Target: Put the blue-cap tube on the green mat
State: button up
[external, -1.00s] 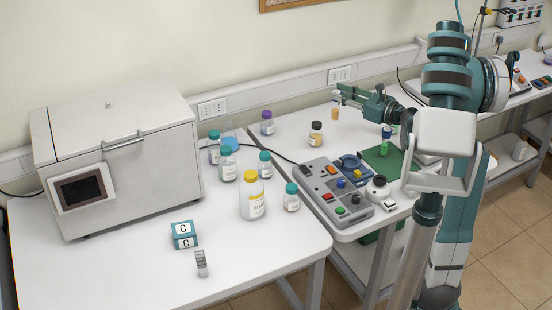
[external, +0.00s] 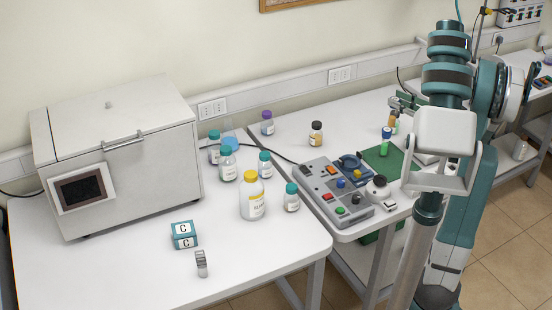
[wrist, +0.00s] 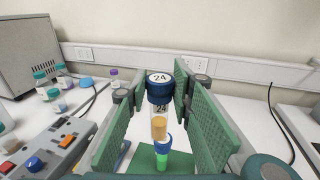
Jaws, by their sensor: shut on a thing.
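My gripper (wrist: 159,98) is shut on a clear tube (wrist: 160,110) with a dark blue cap marked 24 and amber contents at its lower end. The held tube looks upright. In the external view its amber part (external: 393,125) shows at the back right, with my gripper (external: 400,106) partly hidden behind my arm. A second tube (external: 385,145), with a blue cap and green contents, stands at the green mat (external: 373,157). In the wrist view this green tube (wrist: 162,158) appears just below the held tube, over the mat (wrist: 143,158). Any contact between the tubes is unclear.
The table behind the control box has free room.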

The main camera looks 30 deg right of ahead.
jog(key=s+d+f, duration=0.4)
jog(key=s+f, duration=0.1)
jog(key=shift+s+d+h, duration=0.2)
jog(key=shift+s+h, duration=0.1)
jog(key=shift+s, duration=0.1)
dwell(0.4)
jog(key=shift+f+b, duration=0.85)
jog(key=shift+f, duration=2.05)
jog(key=shift+f+b, duration=0.65)
jog(key=shift+f, duration=1.55)
